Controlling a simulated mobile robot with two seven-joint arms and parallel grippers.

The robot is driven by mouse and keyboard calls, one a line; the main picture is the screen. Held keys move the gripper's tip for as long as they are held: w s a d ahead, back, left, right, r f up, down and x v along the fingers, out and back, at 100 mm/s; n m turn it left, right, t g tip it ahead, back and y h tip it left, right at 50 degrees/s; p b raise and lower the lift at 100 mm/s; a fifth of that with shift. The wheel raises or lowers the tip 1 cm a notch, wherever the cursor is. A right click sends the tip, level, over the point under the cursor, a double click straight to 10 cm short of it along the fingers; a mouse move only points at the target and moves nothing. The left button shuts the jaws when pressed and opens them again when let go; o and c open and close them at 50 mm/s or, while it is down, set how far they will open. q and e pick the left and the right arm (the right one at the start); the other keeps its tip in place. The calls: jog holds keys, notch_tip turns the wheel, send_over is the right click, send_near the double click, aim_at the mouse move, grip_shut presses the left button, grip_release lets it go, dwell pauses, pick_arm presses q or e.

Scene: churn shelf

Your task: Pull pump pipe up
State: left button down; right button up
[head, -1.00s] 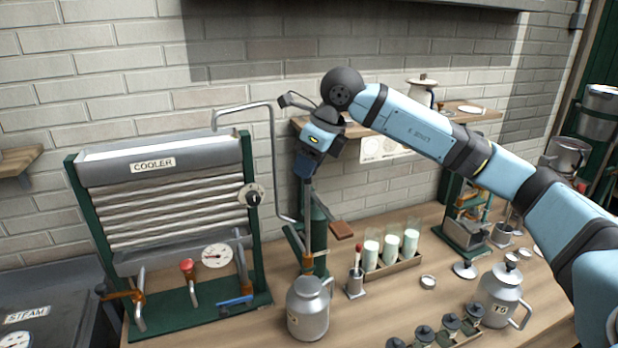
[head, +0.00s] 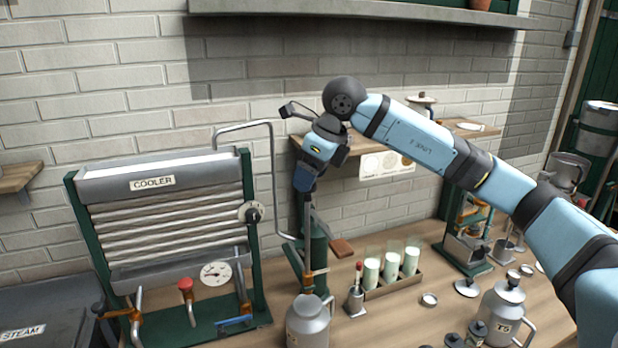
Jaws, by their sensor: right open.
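The pump (head: 318,255) has a green column and a wooden-ended handle (head: 342,248). It stands to the right of the cooler (head: 165,230). An upright grey pipe (head: 307,222) runs down at the pump's front to an orange fitting (head: 312,284) just above the mouth of a metal can (head: 308,325). My right gripper (head: 304,188) points down at the top of this pipe and is open. Its fingertips overlap the pipe's upper end, so contact is unclear. A bent grey pipe (head: 274,170) arches from the pump side over the cooler. My left gripper is not in view.
A labelled jug (head: 503,310) is at the lower right. A wall shelf (head: 375,152) lies behind my right arm.

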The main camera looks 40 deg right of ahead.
jog(key=b+v, duration=0.1)
jog(key=v, duration=1.2)
jog(key=shift+b, duration=0.3)
jog(key=shift+a, duration=0.1)
